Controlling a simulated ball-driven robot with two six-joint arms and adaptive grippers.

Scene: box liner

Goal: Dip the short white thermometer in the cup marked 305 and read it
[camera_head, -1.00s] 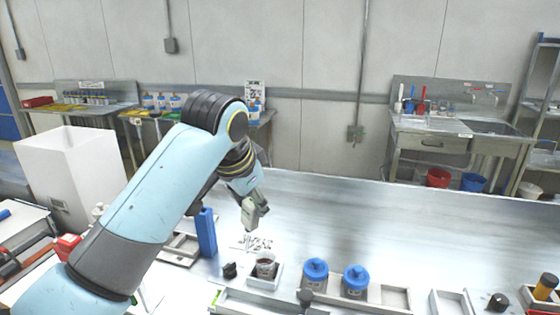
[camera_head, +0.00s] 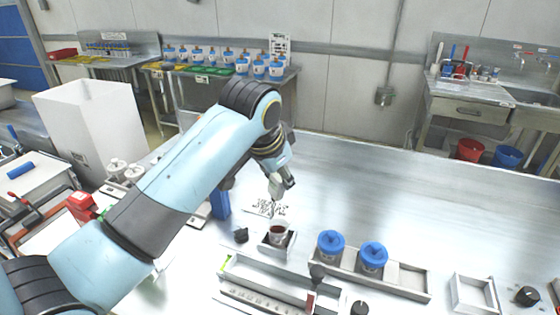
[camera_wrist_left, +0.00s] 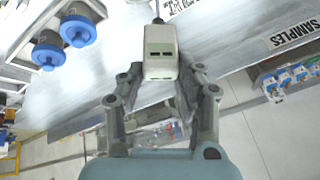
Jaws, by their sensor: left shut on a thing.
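My left gripper (camera_head: 283,180) is shut on a short white block-like thermometer (camera_wrist_left: 160,50), whose end with small dark slots faces the left wrist camera. In the head view the thermometer (camera_head: 275,189) is a small pale piece below the jaws, above the table. A clear cup (camera_head: 279,231) with dark red liquid stands in a small square tray, below the gripper in the picture. No number is readable on it. Two blue-lidded cups (camera_head: 331,244) (camera_head: 373,257) stand in a tray to its right. My right gripper is not in view.
A blue upright block (camera_head: 220,204) stands left of the cup, and a small black knob (camera_head: 241,235) lies beside it. A long tray (camera_head: 265,285) runs along the front. A tall white bin (camera_head: 92,130) is at left. The table's back right is clear.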

